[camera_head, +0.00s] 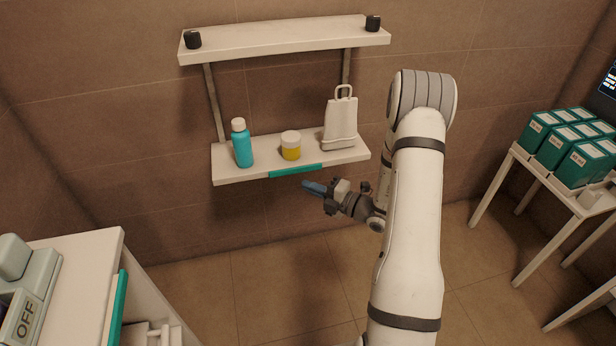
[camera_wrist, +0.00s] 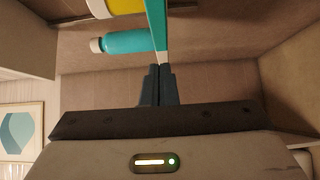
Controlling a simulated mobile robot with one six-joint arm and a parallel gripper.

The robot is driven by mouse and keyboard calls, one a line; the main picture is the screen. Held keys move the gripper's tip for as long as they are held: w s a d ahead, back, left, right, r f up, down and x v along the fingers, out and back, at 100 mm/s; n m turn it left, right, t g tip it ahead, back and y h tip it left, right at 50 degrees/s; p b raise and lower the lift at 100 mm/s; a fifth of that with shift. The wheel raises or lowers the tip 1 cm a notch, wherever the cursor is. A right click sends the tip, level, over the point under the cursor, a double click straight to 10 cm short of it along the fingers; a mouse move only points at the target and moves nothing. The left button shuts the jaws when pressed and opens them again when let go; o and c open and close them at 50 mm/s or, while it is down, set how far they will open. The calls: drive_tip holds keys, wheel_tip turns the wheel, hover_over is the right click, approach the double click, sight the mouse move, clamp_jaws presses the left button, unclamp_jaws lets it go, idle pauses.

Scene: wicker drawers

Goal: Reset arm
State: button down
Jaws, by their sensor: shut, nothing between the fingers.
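My gripper (camera_head: 306,185) is in front of the lower wall shelf, a little below its front edge in the head view, and points left. In the wrist view my gripper (camera_wrist: 159,68) has its two dark fingers together with nothing between them. My white arm rises on the right of the head view and bends down to the wrist. The lower shelf (camera_head: 230,174) has a teal strip (camera_head: 295,171) on its front edge. The fingertips appear close to this strip in the wrist view (camera_wrist: 156,25); I cannot tell whether they touch.
A teal bottle (camera_head: 242,148), a yellow-and-white jar (camera_head: 291,147) and a white bag-shaped object (camera_head: 341,122) stand on the lower shelf. An upper shelf (camera_head: 285,36) hangs above. A table (camera_head: 545,178) with teal boxes (camera_head: 572,150) stands right; a white cabinet (camera_head: 75,270) stands left.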

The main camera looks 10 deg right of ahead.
drive_tip(key=p+v, duration=0.1)
drive_tip(key=v, duration=0.7)
drive_tip(key=shift+s+d, duration=0.2)
drive_tip(key=shift+d, duration=0.15)
drive_tip(key=s+a+r+n+g+p, duration=0.4)
drive_tip(key=a+r+n+g, duration=0.2)
drive_tip(key=r+n, duration=0.3)
drive_tip(key=s+a+r+n+g+p, duration=0.4)
drive_tip(key=a+r+n+g+p, duration=0.15)
drive_tip(key=r+n, duration=0.35)
drive_tip(key=s+a+r+n+g+h+p, duration=0.25)
drive_tip(key=s+r+n+h+p, duration=0.25)
drive_tip(key=s+r+n, duration=0.45)
drive_tip(key=s+d+r+n+t+h+p, duration=0.1)
drive_tip(key=d+r+n+t+h+p, duration=0.1)
drive_tip(key=r+n, duration=0.5)
drive_tip(key=s+d+r+n+t+h+p, duration=0.1)
drive_tip(key=r+n+h+p, duration=0.4)
drive_tip(key=n, duration=0.5)
wheel_tip(320, 180, up, 2)
drive_tip(key=d+t+h, duration=0.1)
drive_tip(key=d, duration=0.1)
drive_tip(key=shift+s+d, duration=0.35)
